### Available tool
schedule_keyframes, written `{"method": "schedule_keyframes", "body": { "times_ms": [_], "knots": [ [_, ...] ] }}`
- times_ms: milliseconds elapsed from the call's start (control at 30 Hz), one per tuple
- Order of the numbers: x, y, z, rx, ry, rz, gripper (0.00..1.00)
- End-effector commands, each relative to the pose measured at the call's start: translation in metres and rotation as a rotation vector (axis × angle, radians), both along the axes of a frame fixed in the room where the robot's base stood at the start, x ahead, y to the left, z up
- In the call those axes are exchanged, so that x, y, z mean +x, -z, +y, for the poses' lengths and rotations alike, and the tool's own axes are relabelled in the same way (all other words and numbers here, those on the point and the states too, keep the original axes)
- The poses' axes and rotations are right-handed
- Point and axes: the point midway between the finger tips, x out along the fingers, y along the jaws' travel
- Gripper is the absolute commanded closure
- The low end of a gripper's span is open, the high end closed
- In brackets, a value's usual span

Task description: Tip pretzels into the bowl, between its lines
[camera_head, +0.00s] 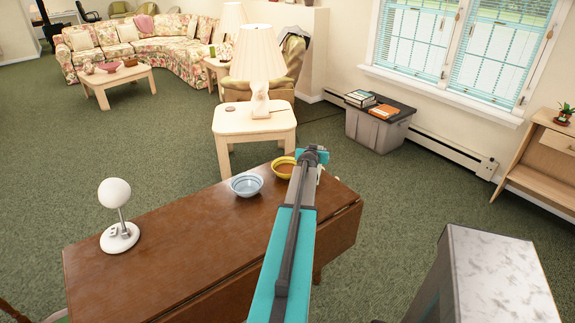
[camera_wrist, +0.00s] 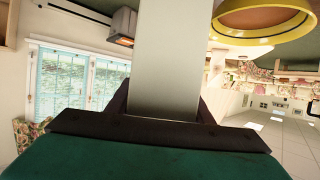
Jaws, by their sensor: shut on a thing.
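My gripper (camera_head: 311,156) is at the far right part of the brown table, shut on the yellow bowl (camera_head: 284,168) beside it. The yellow bowl looks brown inside, but single pretzels cannot be made out. Its rim also shows at the top right of the wrist view (camera_wrist: 262,40), which is upside down. The fingertips and the exact grip are hidden. A light blue bowl (camera_head: 246,185) stands upright on the table just left of the yellow one. It looks empty; its lines are too small to tell. Whether the yellow bowl touches the table is unclear.
The brown table (camera_head: 190,245) has a white globe lamp (camera_head: 117,215) at its left and is otherwise clear in front of the bowls. A pale side table (camera_head: 254,122) with a lamp stands behind. A grey bin (camera_head: 375,128) with books is farther right.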

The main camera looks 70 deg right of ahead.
Motion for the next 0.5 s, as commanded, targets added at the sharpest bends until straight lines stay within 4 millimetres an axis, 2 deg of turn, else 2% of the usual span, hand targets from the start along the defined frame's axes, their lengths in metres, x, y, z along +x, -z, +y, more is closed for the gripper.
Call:
{"method": "schedule_keyframes", "body": {
  "times_ms": [233, 500],
  "knots": [
    [0.0, -0.022, 0.0, -0.001, 0.001, -0.002, 0.91],
    [0.0, -0.028, 0.0, 0.0, 0.0, 0.0, 0.91]
  ]
}}
